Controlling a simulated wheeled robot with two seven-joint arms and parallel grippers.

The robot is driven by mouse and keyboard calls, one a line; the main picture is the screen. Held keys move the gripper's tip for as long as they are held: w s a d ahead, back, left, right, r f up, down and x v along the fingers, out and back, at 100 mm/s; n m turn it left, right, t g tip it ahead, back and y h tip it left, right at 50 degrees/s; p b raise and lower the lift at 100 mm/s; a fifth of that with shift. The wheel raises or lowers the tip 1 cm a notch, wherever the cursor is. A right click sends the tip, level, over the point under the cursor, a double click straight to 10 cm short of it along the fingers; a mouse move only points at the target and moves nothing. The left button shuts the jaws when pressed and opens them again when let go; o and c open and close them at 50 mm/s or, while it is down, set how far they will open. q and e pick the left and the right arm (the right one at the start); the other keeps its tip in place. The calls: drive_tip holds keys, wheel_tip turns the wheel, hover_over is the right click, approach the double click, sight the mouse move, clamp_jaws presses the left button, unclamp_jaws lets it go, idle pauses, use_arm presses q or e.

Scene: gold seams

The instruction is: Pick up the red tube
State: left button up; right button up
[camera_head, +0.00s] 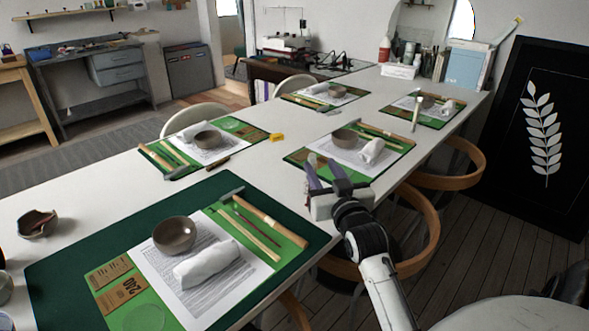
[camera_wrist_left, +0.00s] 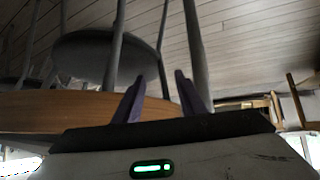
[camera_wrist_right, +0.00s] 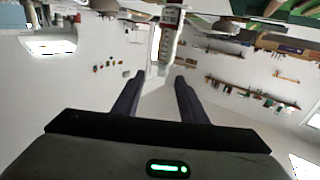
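I cannot clearly make out a red tube in any view. The reddest upright thing in the head view is a small red and white bottle (camera_head: 385,49) at the far end of the table. A small red item (camera_wrist_right: 170,15) shows at the top of the right wrist view; I cannot tell what it is. My right gripper (camera_head: 323,170) is open and empty over the table's right edge, beside the middle place setting; it also shows open in the right wrist view (camera_wrist_right: 159,82). My left gripper (camera_wrist_left: 159,82) is open and empty, facing a wooden floor and chair.
A grey bowl (camera_head: 174,235) stands on the nearest mat. A white upright tube (camera_head: 416,113) stands at the right. Wooden chairs (camera_head: 440,165) line the right edge.

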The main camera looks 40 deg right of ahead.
sight(315, 158)
drive_tip(key=x, duration=0.4)
drive_tip(key=shift+w+d, duration=0.1)
drive_tip(key=shift+w, duration=0.15)
drive_tip(key=shift+a+f+b+x, duration=0.1)
drive_tip(key=shift+b+x, duration=0.05)
drive_tip(key=shift+x, duration=1.25)
drive_tip(key=shift+a+f+b+x, duration=0.1)
drive_tip(key=shift+f+b+x, duration=0.05)
drive_tip(key=shift+x, duration=1.3)
drive_tip(key=shift+w, duration=0.1)
clamp_jaws()
